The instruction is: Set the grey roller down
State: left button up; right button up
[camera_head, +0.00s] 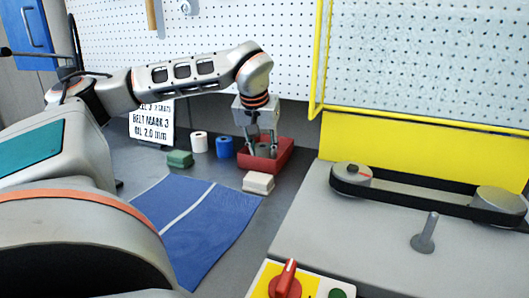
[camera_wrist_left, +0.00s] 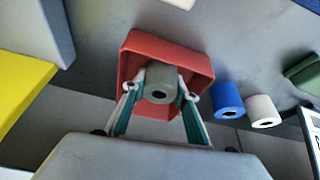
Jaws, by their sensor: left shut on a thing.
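The grey roller (camera_wrist_left: 160,86) is between the fingers of my left gripper (camera_wrist_left: 159,94), which is shut on it. In the left wrist view the roller is over or inside the red tray (camera_wrist_left: 190,62); I cannot tell whether it touches the tray floor. In the head view my left gripper (camera_head: 262,148) points down at the red tray (camera_head: 285,154), and the grey roller (camera_head: 262,150) shows partly between the fingers. My right gripper is not in view.
A blue roller (camera_head: 224,147) and a white roller (camera_head: 199,142) stand left of the tray. A green block (camera_head: 180,159) and a cream block (camera_head: 258,183) are nearby. A blue mat (camera_head: 205,225) lies in front. The belt unit (camera_head: 430,195) is at right.

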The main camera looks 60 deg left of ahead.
aim_at(261, 147)
pick_arm(q)
jog(key=shift+r, duration=0.1)
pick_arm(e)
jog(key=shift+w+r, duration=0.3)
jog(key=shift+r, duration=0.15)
pick_arm(q)
jog(key=o, duration=1.2)
jog(key=p+v, duration=0.1)
jog(key=v, duration=0.3)
jog(key=shift+r, duration=0.35)
jog(key=shift+p+v, duration=1.05)
jog(key=shift+v, duration=2.65)
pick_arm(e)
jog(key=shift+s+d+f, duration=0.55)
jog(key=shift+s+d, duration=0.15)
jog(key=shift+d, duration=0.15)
pick_arm(q)
jog(key=shift+s+d+f, duration=0.1)
jog(key=shift+s+d, duration=0.05)
jog(key=shift+d, duration=0.05)
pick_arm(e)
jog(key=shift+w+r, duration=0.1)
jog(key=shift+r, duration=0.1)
